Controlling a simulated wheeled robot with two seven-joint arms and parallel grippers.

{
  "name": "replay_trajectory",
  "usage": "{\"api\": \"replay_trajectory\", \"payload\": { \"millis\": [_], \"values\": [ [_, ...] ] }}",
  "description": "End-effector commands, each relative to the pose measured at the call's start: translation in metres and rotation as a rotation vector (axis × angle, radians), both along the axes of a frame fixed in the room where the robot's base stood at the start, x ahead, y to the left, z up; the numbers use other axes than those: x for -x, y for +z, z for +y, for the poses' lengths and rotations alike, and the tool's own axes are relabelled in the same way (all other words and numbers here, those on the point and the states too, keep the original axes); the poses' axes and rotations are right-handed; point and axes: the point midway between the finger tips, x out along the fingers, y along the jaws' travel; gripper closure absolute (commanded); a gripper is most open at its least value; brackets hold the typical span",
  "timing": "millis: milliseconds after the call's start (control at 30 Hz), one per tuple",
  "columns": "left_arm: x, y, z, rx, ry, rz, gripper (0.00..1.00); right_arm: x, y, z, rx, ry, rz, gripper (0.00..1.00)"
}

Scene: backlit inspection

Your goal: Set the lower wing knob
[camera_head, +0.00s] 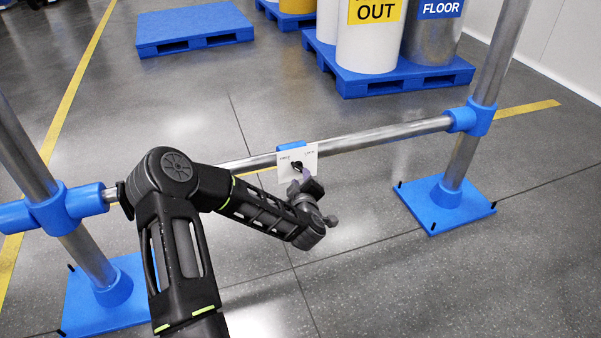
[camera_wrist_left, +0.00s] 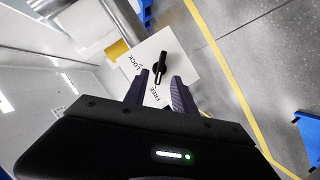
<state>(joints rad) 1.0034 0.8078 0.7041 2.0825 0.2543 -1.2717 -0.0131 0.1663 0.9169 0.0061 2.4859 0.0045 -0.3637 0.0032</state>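A black wing knob (camera_wrist_left: 159,67) sits on a white plate (camera_wrist_left: 183,62) marked LOCK and FREE in the left wrist view. Its long axis runs nearly up and down there, with its lower end towards the word FREE. In the head view the plate (camera_head: 311,160) hangs on the horizontal rail, and the knob (camera_head: 296,166) is partly hidden by my gripper. My left gripper (camera_wrist_left: 161,78) is open, its two fingers pointing at the plate on either side of the knob's lower end. I cannot tell whether they touch it. My right gripper is not in view.
The metal rail (camera_head: 385,134) runs between two upright posts with blue joints and blue floor plates (camera_head: 445,207). Blue pallets (camera_head: 192,29) and large drums (camera_head: 370,45) stand behind. The floor in front of the rail is clear.

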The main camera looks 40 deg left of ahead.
Motion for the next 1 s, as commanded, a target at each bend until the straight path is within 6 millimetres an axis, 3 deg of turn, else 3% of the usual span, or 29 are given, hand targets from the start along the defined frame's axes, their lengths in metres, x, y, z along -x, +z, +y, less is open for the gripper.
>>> {"api": "replay_trajectory", "payload": {
  "millis": [400,733,1000],
  "values": [
    [-0.043,-0.017,0.035,0.003,0.001,-0.001,0.68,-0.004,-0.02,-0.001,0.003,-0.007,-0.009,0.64],
    [-0.046,-0.017,0.037,0.0,0.0,0.0,0.68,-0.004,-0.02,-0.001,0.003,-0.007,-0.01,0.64],
    [-0.046,-0.017,0.037,0.001,0.0,0.0,0.9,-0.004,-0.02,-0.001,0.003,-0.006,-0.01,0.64]
  ]
}}
